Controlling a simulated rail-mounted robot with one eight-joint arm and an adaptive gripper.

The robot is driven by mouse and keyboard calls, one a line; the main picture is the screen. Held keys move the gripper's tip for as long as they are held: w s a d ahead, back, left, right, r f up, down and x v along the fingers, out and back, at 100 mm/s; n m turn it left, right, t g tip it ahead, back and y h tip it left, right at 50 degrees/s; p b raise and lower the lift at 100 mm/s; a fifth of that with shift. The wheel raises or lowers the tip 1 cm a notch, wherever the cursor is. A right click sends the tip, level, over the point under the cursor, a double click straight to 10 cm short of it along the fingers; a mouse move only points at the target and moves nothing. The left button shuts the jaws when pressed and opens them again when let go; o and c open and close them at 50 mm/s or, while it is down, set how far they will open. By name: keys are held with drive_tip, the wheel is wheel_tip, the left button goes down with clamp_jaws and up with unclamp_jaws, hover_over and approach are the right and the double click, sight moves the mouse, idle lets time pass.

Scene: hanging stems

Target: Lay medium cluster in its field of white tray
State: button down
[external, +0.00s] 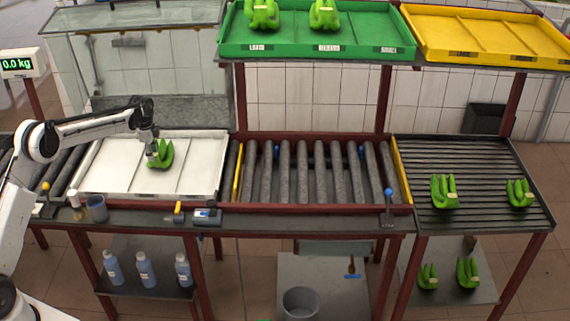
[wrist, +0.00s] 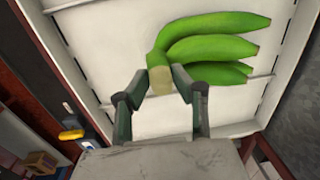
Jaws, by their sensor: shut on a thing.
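A green banana cluster (external: 160,154) is at the white tray (external: 110,179), over its middle field. My gripper (external: 153,150) is shut on the cluster's pale crown. In the wrist view the fingertips (wrist: 172,80) close around the crown of the cluster (wrist: 214,45), and its several fingers spread to the upper right. The tray's white floor (wrist: 100,42) and thin divider lines show behind it. I cannot tell whether the cluster touches the tray floor.
A roller conveyor (external: 310,170) lies right of the tray. A slatted table (external: 475,180) at right holds two clusters, with two more on the shelf below. A green tray (external: 300,38) with two clusters and a yellow tray (external: 480,35) stand above. A cup (external: 96,208) stands in front.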

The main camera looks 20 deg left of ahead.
drive_tip(key=shift+f, duration=0.25)
drive_tip(key=c, duration=1.4)
unclamp_jaws()
drive_tip(key=shift+o, duration=0.2)
wheel_tip(320, 180, up, 12)
drive_tip(key=s, duration=0.1)
drive_tip(key=s+r+n+t+b, duration=0.1)
drive_tip(key=s+r+n, duration=0.2)
drive_tip(key=s+r, duration=0.7)
drive_tip(key=s+a+n+t+b, duration=0.1)
drive_tip(key=s+n+t, duration=0.45)
drive_tip(key=s, duration=2.35)
drive_tip(key=s+f+n, duration=0.6)
drive_tip(key=s+f, duration=0.1)
drive_tip(key=s, duration=0.5)
drive_tip(key=shift+s+f+b, duration=0.15)
drive_tip(key=shift+f+b, duration=0.15)
drive_tip(key=shift+b, duration=0.15)
